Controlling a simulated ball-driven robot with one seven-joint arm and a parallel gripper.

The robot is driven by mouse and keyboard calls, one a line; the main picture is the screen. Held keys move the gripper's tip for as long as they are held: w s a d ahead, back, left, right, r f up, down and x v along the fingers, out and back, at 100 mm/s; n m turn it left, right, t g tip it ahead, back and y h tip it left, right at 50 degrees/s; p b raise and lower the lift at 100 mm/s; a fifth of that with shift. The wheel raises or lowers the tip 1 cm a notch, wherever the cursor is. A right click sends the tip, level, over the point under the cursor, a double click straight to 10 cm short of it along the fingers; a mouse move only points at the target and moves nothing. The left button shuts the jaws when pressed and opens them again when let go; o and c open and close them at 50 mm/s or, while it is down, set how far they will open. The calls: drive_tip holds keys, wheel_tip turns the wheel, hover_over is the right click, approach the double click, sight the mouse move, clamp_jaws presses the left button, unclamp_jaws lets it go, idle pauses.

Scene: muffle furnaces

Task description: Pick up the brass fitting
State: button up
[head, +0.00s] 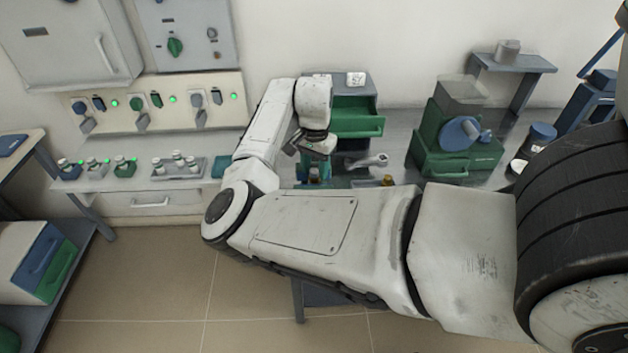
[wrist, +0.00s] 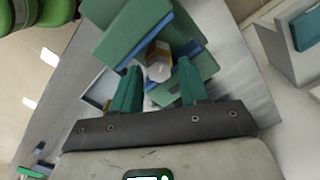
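The brass fitting (wrist: 157,52) shows in the wrist view as a yellowish piece with a pale, faceted end. It lies among green and blue blocks, between or just beyond my gripper's fingertips. My gripper (wrist: 160,66) has two teal fingers spread apart, with visible gaps on both sides of the fitting. In the head view my gripper (head: 313,172) points down over the bench, and a small brownish patch shows between its fingers. My arm hides much of the bench there. I cannot tell whether a finger touches the fitting.
Green and blue blocks (wrist: 122,32) crowd the fitting. A drawer unit (head: 358,125) with an open green drawer stands behind my gripper. A silver tool (head: 368,160) and a small brass-coloured item (head: 388,180) lie to the right. A green machine (head: 455,150) stands farther right.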

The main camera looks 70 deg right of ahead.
clamp_jaws()
drive_tip(key=shift+r, duration=0.15)
